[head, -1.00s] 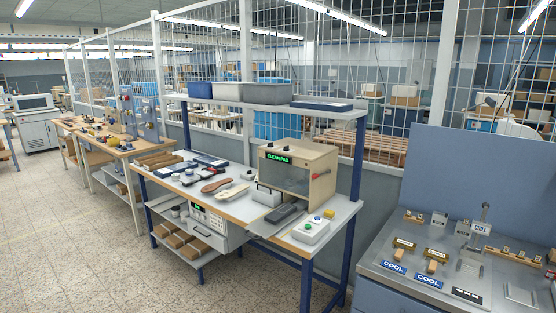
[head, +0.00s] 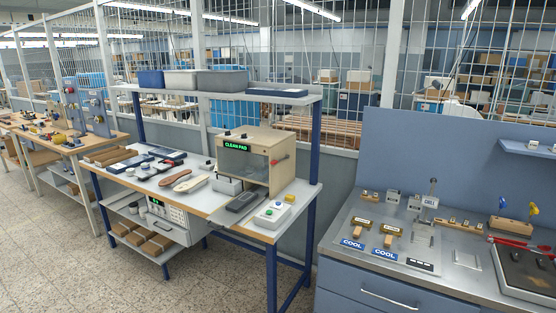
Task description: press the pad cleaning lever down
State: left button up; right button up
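A wooden box-like stamping machine (head: 248,152) stands on the middle workbench in the head view. Its front carries a lit green "CLEAN PAD" display (head: 236,147). A lever with a red knob (head: 283,158) sticks out at the machine's right side; I cannot tell for certain whether it is the pad cleaning lever. A dark grey pad-like block (head: 242,201) lies in front of the machine. A pale control box (head: 272,214) with green and blue buttons sits to its right. Neither of my grippers shows in this view.
The workbench (head: 212,207) has blue legs and an upper shelf with bins (head: 222,82). To the right stands a blue bench with a metal top (head: 345,232), holding "COOL" plates and a "CHILL" stand. Open speckled floor (head: 60,250) lies in front at the left.

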aim_at(273, 162)
jog(key=i+j+z, duration=0.15)
jog(key=z, duration=1.05)
jog(key=j+z, duration=0.8)
jog(key=j, duration=0.15)
jog(key=j+z, duration=0.15)
jog(key=j, duration=0.4)
jog(key=k+j+z, duration=0.1)
jog(key=j, duration=0.85)
jog(key=k+j, duration=0.15)
jog(key=j, duration=0.3)
